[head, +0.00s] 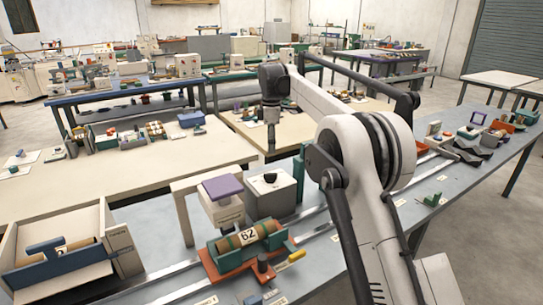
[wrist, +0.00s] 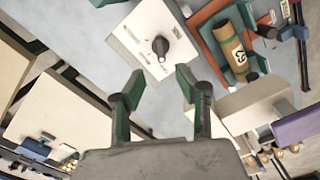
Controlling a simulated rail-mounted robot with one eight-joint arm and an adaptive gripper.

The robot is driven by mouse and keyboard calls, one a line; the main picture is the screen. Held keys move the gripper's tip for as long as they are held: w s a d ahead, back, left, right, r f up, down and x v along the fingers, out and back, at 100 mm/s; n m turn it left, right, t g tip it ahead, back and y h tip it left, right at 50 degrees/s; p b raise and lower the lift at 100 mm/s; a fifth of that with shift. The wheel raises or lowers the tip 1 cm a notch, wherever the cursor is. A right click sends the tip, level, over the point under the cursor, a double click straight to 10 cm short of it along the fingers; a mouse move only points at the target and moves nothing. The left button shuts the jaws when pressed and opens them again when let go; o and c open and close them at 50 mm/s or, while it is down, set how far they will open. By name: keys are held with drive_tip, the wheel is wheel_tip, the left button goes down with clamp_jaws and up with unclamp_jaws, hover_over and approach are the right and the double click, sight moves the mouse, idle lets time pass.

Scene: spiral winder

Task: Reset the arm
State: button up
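My arm reaches up and over the bench in the head view, with my gripper (head: 271,140) hanging downward from its far end. In the wrist view my gripper (wrist: 160,84) shows two green-and-black fingers spread apart with nothing between them. Beyond the fingertips is a white box with a black knob (wrist: 153,42). The same box (head: 284,195) stands on the bench below the gripper in the head view. The gripper appears clear of it.
A brown tube marked 62 (head: 247,237) lies in a green and orange holder on the grey bench (head: 160,238). A purple-topped unit (head: 221,196) stands behind it. An open bin (head: 22,228) is at left. More equipment lies along the bench to the right.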

drive_tip(key=shift+r, duration=0.45)
